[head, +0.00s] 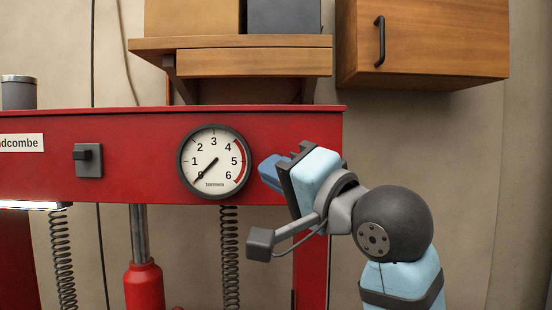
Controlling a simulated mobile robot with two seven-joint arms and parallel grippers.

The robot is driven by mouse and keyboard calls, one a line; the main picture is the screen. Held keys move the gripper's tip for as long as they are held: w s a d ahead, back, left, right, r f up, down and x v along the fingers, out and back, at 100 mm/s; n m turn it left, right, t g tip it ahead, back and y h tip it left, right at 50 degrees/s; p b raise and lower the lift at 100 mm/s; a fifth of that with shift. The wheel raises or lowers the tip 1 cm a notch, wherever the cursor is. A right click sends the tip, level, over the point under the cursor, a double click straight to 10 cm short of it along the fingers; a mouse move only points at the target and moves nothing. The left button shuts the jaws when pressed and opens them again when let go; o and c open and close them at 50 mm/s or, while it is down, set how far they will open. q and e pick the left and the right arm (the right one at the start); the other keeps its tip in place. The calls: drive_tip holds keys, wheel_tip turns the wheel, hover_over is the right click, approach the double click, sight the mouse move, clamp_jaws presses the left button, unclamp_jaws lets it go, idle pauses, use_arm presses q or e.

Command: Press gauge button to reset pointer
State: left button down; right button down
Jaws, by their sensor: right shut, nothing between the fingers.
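The round gauge (213,136) has a white dial, a dark rim and a red arc on its right side. It is mounted on the front of the red press beam. Its black pointer (207,170) points to the lower left, at the 0 mark. My right gripper (264,170) is just right of the gauge, its blue fingers shut and empty, pointing left toward the beam. The fingertips are close to the gauge's rim, and I cannot tell whether they touch the beam. No gauge button can be made out; the gripper may hide it. My left gripper is not in view.
The red beam (130,125) carries a grey switch box (88,160) to the left and a name plate (22,142). A wooden shelf (235,62) and a wall cabinet (425,45) hang above. Springs (231,260) and a red cylinder (143,285) are below.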

drive_tip(key=shift+s, duration=1.05)
drive_tip(key=w+d+f+m+h+p, duration=0.1)
drive_tip(key=w+d+f+h, duration=0.2)
drive_tip(key=f, duration=0.7)
drive_tip(key=w+d+f+h+p, duration=0.15)
drive_tip(key=w+f, duration=0.35)
drive_tip(key=f, duration=0.5)
drive_tip(key=s+d+f+h, duration=0.1)
drive_tip(key=d+f+h, duration=0.3)
drive_tip(key=f, duration=1.4)
drive_tip(key=s+d+f+n+g+h+p, duration=0.1)
drive_tip(key=s+d+f, duration=0.4)
drive_tip(key=s+f, duration=0.7)
drive_tip(key=s+d+f+n+g+h, duration=0.1)
drive_tip(key=s+d+f+n, duration=0.4)
drive_tip(key=s+f, duration=0.7)
wheel_tip(320, 180, down, 5)
drive_tip(key=shift+s+d+r+n+g+h+p, duration=0.15)
drive_tip(key=shift+d+n+g+h+p, duration=0.35)
drive_tip(key=shift+g, duration=0.4)
